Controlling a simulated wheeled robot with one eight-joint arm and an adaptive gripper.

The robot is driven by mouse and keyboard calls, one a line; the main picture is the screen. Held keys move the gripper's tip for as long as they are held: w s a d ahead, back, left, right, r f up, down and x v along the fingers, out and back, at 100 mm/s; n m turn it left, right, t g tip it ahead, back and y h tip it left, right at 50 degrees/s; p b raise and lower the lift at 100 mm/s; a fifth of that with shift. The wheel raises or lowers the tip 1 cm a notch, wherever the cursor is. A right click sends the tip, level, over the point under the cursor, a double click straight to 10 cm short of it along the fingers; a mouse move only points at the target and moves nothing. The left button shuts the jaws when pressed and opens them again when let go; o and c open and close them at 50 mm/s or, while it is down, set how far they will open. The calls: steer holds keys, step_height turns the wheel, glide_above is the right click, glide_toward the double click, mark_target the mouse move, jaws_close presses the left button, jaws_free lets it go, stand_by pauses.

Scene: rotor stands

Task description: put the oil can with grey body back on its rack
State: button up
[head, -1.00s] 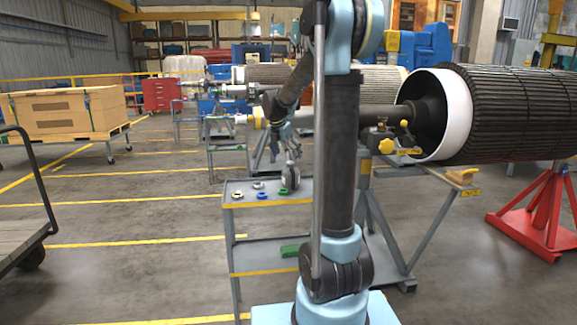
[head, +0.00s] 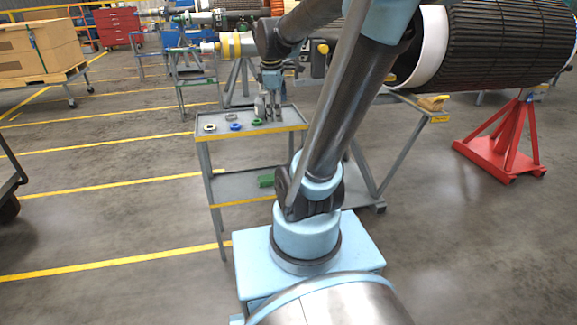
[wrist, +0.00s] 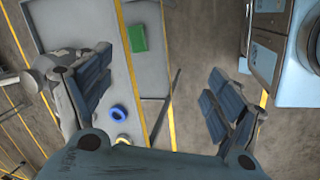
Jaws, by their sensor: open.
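In the wrist view my gripper (wrist: 158,92) is open, its two fingers wide apart with nothing between them. It is above the edge of a grey cart (wrist: 82,18). A rounded grey thing, seemingly the oil can (wrist: 40,68), is on the cart top beside and partly behind the left finger. A narrow part of it points left. In the head view my gripper (head: 270,98) is low over the far right part of the cart top (head: 215,141), where a grey shape shows beside it; finger and can are hard to separate. I cannot make out the can's rack.
A blue ring (head: 235,126) and other small rings lie on the cart top. A green block (head: 266,181) is on its lower shelf. A dark ribbed rotor (head: 500,45) and red stand (head: 505,140) are at right.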

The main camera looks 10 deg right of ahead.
steer(key=s+f+m, duration=0.6)
steer(key=s, duration=0.3)
steer(key=s+f+m+y, duration=0.1)
steer(key=s+f+m, duration=0.5)
steer(key=s, duration=0.3)
steer(key=shift+s+a+m+y, duration=0.15)
steer(key=shift+a+m+y, duration=0.15)
steer(key=shift+m, duration=0.4)
